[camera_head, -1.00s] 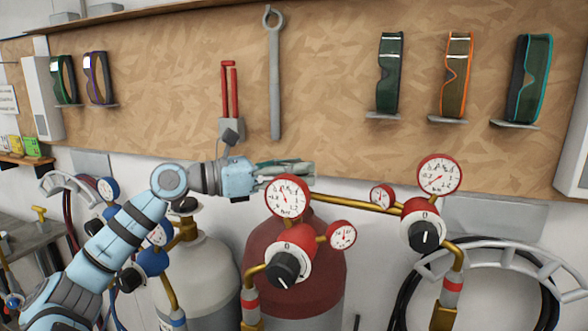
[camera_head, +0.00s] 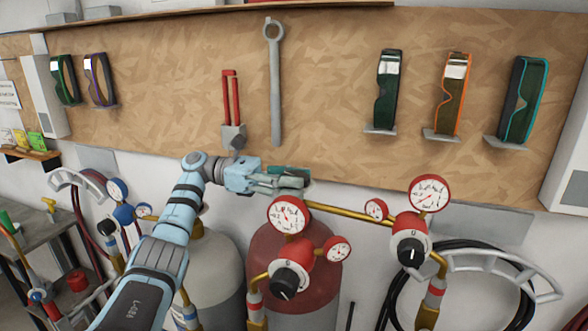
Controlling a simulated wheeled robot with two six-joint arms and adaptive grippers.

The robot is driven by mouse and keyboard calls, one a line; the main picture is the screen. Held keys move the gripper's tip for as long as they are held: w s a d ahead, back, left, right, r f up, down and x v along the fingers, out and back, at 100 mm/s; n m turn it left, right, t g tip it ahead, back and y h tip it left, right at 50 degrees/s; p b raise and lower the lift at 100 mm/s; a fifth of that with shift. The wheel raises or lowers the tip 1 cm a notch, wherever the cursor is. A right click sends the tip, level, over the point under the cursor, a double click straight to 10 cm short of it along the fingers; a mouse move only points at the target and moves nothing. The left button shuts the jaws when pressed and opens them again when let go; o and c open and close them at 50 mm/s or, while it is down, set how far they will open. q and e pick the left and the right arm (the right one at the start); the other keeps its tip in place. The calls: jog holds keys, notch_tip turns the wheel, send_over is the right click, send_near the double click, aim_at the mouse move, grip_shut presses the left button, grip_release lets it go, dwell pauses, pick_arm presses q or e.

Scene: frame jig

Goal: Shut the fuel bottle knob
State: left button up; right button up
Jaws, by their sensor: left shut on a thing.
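The fuel bottle (camera_head: 315,262) is the dark red cylinder at the lower middle, standing upright. A red-rimmed gauge (camera_head: 289,216) and a regulator with a black dial (camera_head: 285,281) stand in front of it. My left gripper (camera_head: 292,181) reaches in from the left, its fingers lying level above the bottle's top, just above that gauge. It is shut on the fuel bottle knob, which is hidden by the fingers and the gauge. My right gripper is not in view.
A grey bottle (camera_head: 212,262) stands left of the red one. A brass pipe (camera_head: 350,213) runs right to a second red regulator (camera_head: 411,245). Hoses hang on a rack (camera_head: 490,262) at lower right. Tools and goggles hang on the board behind.

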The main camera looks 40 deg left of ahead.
pick_arm(q)
jog(key=shift+m+g+h, duration=0.3)
jog(key=shift+m+g, duration=0.2)
jog(key=shift+g, duration=0.3)
jog(key=shift+b, duration=0.3)
jog(key=o, duration=1.2)
jog(key=shift+t, duration=0.3)
